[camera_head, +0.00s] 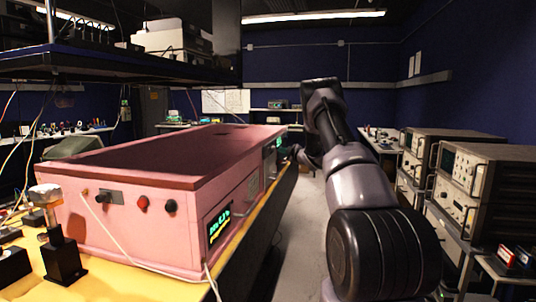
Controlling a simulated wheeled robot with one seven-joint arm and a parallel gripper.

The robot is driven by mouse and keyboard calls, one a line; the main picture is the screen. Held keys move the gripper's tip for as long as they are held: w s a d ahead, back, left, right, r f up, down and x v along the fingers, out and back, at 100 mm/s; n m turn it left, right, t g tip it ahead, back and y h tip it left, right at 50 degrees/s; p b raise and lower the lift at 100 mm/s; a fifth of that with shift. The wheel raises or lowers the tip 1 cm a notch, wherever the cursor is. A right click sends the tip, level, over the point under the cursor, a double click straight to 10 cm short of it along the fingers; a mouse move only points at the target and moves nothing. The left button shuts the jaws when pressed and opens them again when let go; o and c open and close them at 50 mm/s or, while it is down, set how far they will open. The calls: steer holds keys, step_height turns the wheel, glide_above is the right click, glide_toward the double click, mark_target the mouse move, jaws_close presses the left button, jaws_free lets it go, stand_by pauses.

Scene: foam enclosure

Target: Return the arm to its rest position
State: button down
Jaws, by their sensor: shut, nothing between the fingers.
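My arm (348,165) rises from the lower right of the head view, with a large dark round joint (383,252) nearest the camera. It bends up to a dark upper link (322,95) near the middle of the picture. Small dark parts show beside the arm, close to the far right end of the pink foam enclosure (130,232). I cannot make out any fingers, so my gripper does not show. The arm stands to the right of the enclosure, over the aisle.
Stacked oscilloscopes (470,190) stand close on the right. Grey floor (296,215) is clear between the bench and the arm.

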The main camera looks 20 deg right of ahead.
steer(key=shift+s+d+r, duration=0.1)
steer(key=shift+s+d, duration=0.2)
steer(key=shift+d, duration=0.15)
steer(key=shift+r, duration=0.1)
steer(key=s+a+r+m+g+h, duration=0.1)
steer(key=s+r+m+h, duration=0.15)
steer(key=r, duration=0.55)
steer(key=s+a+r+m+h, duration=0.1)
steer(key=s+r+m+h, duration=0.2)
steer(key=r, duration=0.4)
steer(key=s+a+r+m+g, duration=0.2)
steer(key=s+a+r+m, duration=0.15)
steer(key=s, duration=0.35)
steer(key=s+a+r+m+g, duration=0.1)
steer(key=s+a+r+m, duration=0.2)
steer(key=s, duration=0.4)
steer(key=s+a+f+m+g+y, duration=0.1)
steer(key=s+a, duration=0.5)
steer(key=s, duration=0.7)
steer(key=s+a+f+m+g+y, duration=0.2)
steer(key=s+a, duration=0.4)
steer(key=s, duration=0.7)
steer(key=s+a+f+m+g+y, duration=0.1)
steer(key=s+a, duration=0.4)
steer(key=s, duration=0.9)
steer(key=m+g, duration=0.1)
steer(key=g, duration=0.1)
steer(key=shift+a+f+g+y, duration=0.3)
steer(key=shift+a+f+y, duration=0.05)
steer(key=shift+a+f, duration=0.05)
